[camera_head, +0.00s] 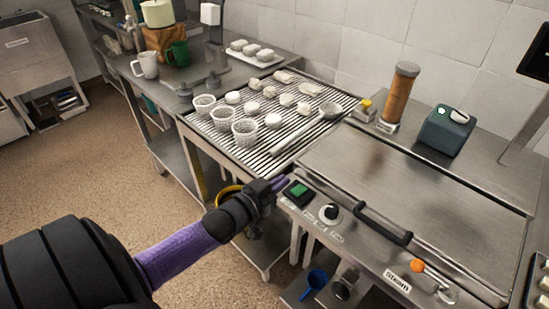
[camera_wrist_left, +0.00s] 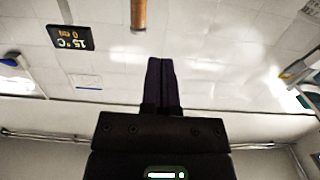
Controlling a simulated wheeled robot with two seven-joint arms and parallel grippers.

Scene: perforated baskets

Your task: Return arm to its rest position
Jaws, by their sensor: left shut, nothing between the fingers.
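My left arm comes in from the left of the head view, with a purple forearm sleeve. My left gripper (camera_head: 278,184) is in front of the counter edge, close to the green button (camera_head: 298,189) on the control panel. Its fingers are together and empty. In the left wrist view the dark fingers of the left gripper (camera_wrist_left: 162,62) lie side by side, against a background of tiled wall. My right gripper is in neither view.
A slatted rack (camera_head: 262,146) holds perforated baskets (camera_head: 246,132) and several pale pieces. Right of it is a steamer lid (camera_head: 390,190) with a black handle (camera_head: 382,225). A brown cylinder (camera_head: 398,95) stands behind. The floor (camera_head: 75,165) at left is clear.

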